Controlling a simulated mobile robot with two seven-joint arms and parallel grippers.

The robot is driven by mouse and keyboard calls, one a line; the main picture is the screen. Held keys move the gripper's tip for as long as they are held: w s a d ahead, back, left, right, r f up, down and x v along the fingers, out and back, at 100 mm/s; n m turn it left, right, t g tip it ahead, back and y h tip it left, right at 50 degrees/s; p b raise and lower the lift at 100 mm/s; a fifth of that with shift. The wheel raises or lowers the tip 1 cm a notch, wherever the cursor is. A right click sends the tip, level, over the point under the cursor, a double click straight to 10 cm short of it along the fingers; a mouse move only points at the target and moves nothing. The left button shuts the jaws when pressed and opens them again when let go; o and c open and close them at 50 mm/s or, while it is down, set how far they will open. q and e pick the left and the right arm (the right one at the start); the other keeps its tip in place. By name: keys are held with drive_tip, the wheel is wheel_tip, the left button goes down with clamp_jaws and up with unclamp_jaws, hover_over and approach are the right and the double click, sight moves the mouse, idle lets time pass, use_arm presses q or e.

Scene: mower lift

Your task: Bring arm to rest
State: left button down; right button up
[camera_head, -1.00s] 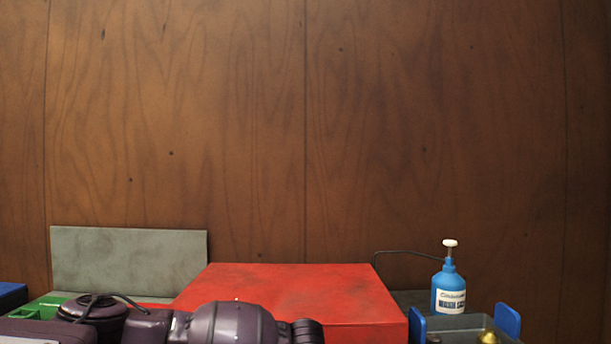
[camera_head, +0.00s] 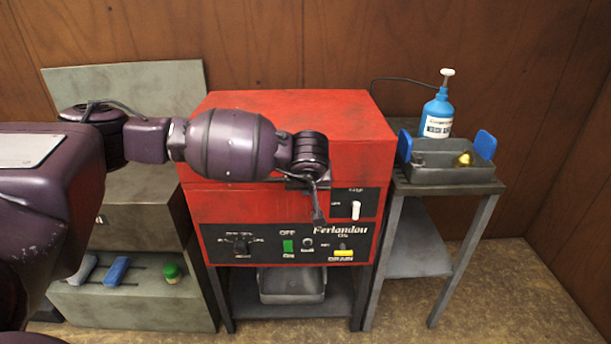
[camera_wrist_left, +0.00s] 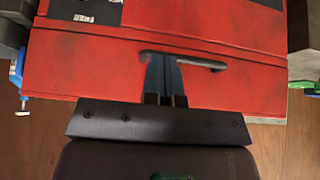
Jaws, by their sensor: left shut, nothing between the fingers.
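My left arm reaches in from the left across the front of the red machine (camera_head: 285,105). My left gripper (camera_head: 318,215) points down in front of the machine, near the top of its control panel. In the left wrist view the fingers (camera_wrist_left: 165,75) are together and empty. They overlap a dark handle bar (camera_wrist_left: 205,62) on the red face; whether they touch it I cannot tell. My right gripper is not in view.
A side table at right holds a grey tray (camera_head: 450,175) with blue ends and a blue pump bottle (camera_head: 438,115). A grey cabinet (camera_head: 140,300) stands at left, with a blue item (camera_head: 117,271) and a green-capped item (camera_head: 172,273) on it. The floor (camera_head: 500,310) at right is clear.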

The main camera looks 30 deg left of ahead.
use_arm(q)
drive_tip(key=s+d, duration=0.1)
drive_tip(key=s+d+r, duration=0.1)
drive_tip(key=s, duration=0.1)
drive_tip(key=shift+s+r, duration=0.1)
drive_tip(key=shift+s, duration=0.05)
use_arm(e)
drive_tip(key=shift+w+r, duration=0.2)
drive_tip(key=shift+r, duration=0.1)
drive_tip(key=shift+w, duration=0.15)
